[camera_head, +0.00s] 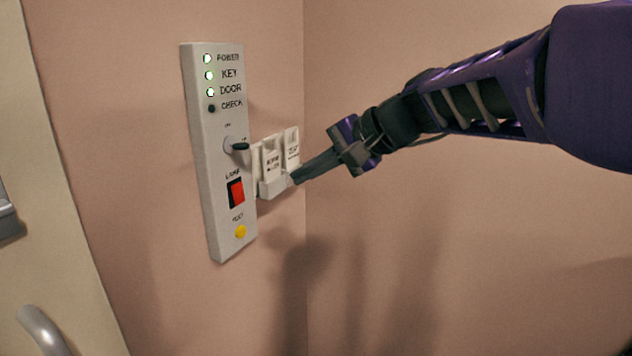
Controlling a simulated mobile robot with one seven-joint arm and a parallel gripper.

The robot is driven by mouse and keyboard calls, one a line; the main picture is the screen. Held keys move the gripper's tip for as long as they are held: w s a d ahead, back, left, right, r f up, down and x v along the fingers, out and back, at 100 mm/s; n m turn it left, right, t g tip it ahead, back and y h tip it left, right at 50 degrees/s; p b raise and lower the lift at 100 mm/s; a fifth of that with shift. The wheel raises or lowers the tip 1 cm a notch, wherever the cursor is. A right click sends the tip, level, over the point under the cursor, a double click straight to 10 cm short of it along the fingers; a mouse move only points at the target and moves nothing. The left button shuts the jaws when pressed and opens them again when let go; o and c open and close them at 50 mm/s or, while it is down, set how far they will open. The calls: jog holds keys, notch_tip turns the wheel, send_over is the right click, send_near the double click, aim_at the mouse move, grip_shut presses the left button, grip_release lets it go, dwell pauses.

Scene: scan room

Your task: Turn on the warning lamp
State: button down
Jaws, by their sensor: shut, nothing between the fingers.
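A narrow light-grey control panel (218,215) is on the pinkish wall at left of centre. It has a red rocker switch (236,192) in a dark frame, under a small label that seems to read LAMP. Above it is a round selector with a dark lever (240,147) pointing right. Below it is a yellow round button (240,231). The POWER, KEY and DOOR lights glow; the CHECK light (211,108) is dark. My gripper (296,177) is shut and empty, right of the red switch and apart from it. Its tip overlaps the white holder in the picture; contact is unclear. No warning lamp shows.
A white holder (270,188) with labelled slots stands out from the wall just right of the panel, between my gripper and the red switch. A wall corner runs behind it. A door with a grey handle (42,330) is at far left. Space below the panel is clear.

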send_near(239, 201)
notch_tip(239, 201, down, 3)
jog(key=shift+w+a+f, duration=0.1)
jog(key=shift+w+a, duration=0.3)
jog(key=shift+a, duration=0.4)
jog(key=shift+w+a, duration=0.4)
jog(key=shift+a, duration=0.35)
jog(key=shift+w+a+f, duration=0.1)
jog(key=shift+w+a, duration=0.3)
jog(key=shift+a, duration=0.4)
jog(key=shift+a+f+b, duration=0.2)
jog(key=shift+a+b, duration=0.05)
jog(key=shift+b, duration=0.25)
jog(key=shift+d, duration=0.1)
jog(key=shift+s+f, duration=0.1)
jog(key=shift+f, duration=0.05)
